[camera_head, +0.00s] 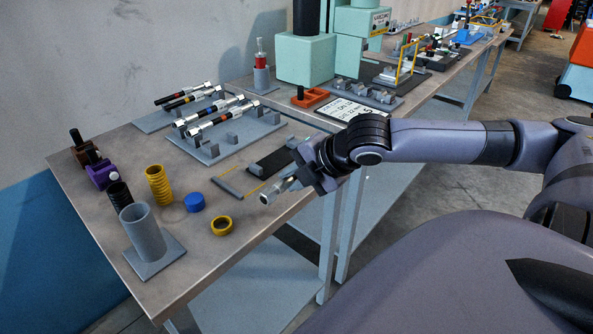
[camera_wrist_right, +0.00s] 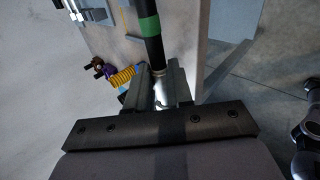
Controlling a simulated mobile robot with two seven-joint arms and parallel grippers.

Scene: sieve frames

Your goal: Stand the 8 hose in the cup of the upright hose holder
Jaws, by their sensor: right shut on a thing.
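The upright hose holder (camera_head: 143,232) is a grey cylindrical cup on a square plate, at the table's near left; it stands upright. My right gripper (camera_head: 292,182) is shut on a hose over the table's front edge, to the right of the holder and apart from it. In the right wrist view the hose (camera_wrist_right: 151,38) is black with a green band, and its silver end shows between the fingers (camera_wrist_right: 160,86). In the head view only its silver end (camera_head: 268,196) shows clearly. No number can be read on it. My left gripper is out of view.
Yellow (camera_head: 158,185) and black (camera_head: 119,196) ribbed cylinders, a blue cap (camera_head: 194,202) and a yellow ring (camera_head: 221,225) stand near the holder. Several hoses lie on a grey rack (camera_head: 207,150) behind. A black block (camera_head: 270,164) lies beside the gripper.

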